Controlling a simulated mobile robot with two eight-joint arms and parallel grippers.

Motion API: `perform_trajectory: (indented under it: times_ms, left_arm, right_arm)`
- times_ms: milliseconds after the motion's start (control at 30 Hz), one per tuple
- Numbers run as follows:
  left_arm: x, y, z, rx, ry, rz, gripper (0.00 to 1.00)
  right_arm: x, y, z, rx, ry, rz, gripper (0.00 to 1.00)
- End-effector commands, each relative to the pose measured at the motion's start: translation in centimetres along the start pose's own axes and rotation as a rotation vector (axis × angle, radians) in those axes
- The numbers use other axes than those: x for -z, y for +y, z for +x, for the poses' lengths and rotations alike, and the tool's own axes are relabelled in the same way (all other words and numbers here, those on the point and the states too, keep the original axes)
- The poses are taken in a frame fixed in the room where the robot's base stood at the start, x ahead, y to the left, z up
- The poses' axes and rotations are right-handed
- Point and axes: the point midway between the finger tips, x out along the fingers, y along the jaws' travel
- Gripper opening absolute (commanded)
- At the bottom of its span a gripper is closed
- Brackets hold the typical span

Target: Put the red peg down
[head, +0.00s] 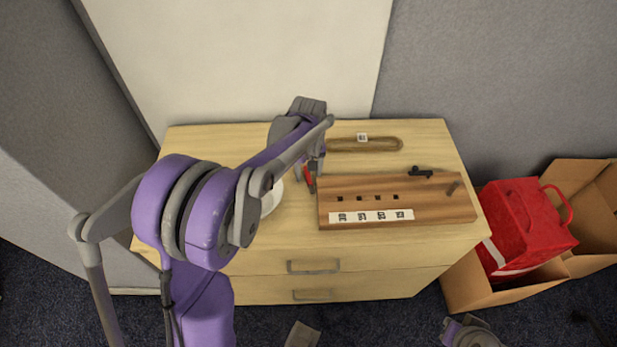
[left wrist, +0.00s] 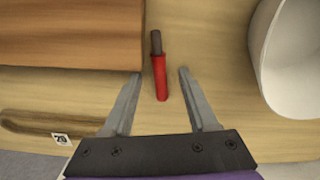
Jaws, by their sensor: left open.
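The red peg (left wrist: 160,78), red with a dark grey end, lies on the wooden dresser top between the wooden board and a white bowl. In the head view the red peg (head: 308,178) shows just below my left gripper (head: 311,172), partly hidden by it. In the left wrist view my left gripper (left wrist: 160,75) is open, with one finger on each side of the peg and a visible gap to both. I cannot tell the fingertips' exact height above the surface. Part of my right arm (head: 470,332) shows at the bottom right; its fingertips are not visible.
The wooden board (head: 430,203) with several square holes and printed labels lies right of the peg; a black piece (head: 421,173) is at its back edge. A white bowl (head: 270,198) stands left. A wooden loop (head: 350,146) lies behind. A red bag (head: 525,225) sits in a cardboard box.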

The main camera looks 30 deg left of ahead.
Motion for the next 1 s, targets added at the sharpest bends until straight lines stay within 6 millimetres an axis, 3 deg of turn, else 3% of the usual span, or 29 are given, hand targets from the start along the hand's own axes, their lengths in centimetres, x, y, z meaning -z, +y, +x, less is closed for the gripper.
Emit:
perform_trajectory:
  times_ms: [233,567,1000]
  left_arm:
    - [-0.01,0.01,0.2,0.0,0.0,0.0,0.58]
    - [-0.01,0.0,0.18,0.0,0.0,0.0,0.01]
    - [-0.01,0.0,-0.13,0.0,0.0,0.0,0.0]
  right_arm:
    - [0.0,0.0,0.0,0.0,0.0,0.0,0.0]
    - [-0.01,0.0,0.0,0.0,0.0,0.0,0.0]
    - [0.02,0.0,-0.03,0.0,0.0,0.0,0.0]
